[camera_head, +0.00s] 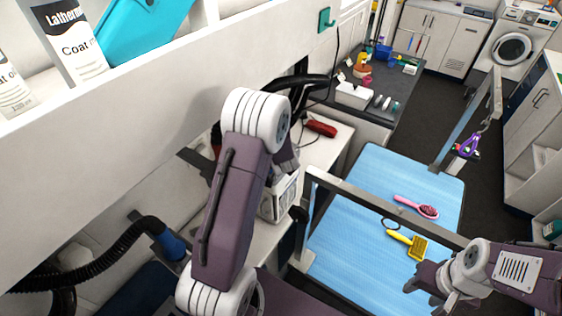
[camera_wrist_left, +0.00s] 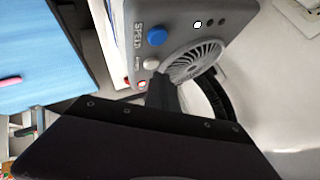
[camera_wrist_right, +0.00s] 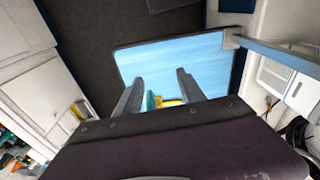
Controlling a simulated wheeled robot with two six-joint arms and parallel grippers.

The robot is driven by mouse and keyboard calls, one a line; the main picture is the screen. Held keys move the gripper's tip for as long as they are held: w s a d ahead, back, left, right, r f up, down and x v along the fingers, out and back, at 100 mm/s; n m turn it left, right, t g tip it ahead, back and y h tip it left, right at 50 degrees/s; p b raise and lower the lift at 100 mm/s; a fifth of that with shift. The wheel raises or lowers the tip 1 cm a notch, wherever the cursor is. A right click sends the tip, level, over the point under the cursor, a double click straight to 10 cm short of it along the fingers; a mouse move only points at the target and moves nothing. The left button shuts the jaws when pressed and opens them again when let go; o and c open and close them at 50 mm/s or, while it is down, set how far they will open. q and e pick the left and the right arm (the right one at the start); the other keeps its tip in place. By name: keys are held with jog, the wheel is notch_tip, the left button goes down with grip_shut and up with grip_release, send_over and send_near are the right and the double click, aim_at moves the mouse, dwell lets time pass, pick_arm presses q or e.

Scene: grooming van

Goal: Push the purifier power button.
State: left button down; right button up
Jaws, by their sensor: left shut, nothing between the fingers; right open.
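The purifier's grey panel (camera_wrist_left: 185,14) fills the top of the left wrist view. It carries a blue knob (camera_wrist_left: 156,36) by a "SPEED" label, a white button (camera_wrist_left: 151,64), a small red-and-white spot (camera_wrist_left: 142,84) and a round fan grille (camera_wrist_left: 195,62). My left gripper (camera_wrist_left: 160,82) is shut and empty, its tip close to the white button and the grille's edge; I cannot tell whether it touches. In the head view my left arm hides much of a pale box (camera_head: 280,200). My right gripper (camera_head: 436,288) is open and empty above the blue table; it also shows in the right wrist view (camera_wrist_right: 157,88).
The blue grooming table (camera_head: 345,235) holds a pink brush (camera_head: 418,207) and a yellow brush (camera_head: 408,243); a metal rail (camera_head: 385,213) crosses it. A red object (camera_head: 321,128) lies on the white counter. A black hose (camera_head: 95,255) runs at lower left. Dark floor (camera_head: 433,120) is clear.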

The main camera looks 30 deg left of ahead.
pick_arm(q)
notch_tip(320, 180, up, 6)
jog(key=p, duration=0.6)
jog(key=shift+f, duration=0.1)
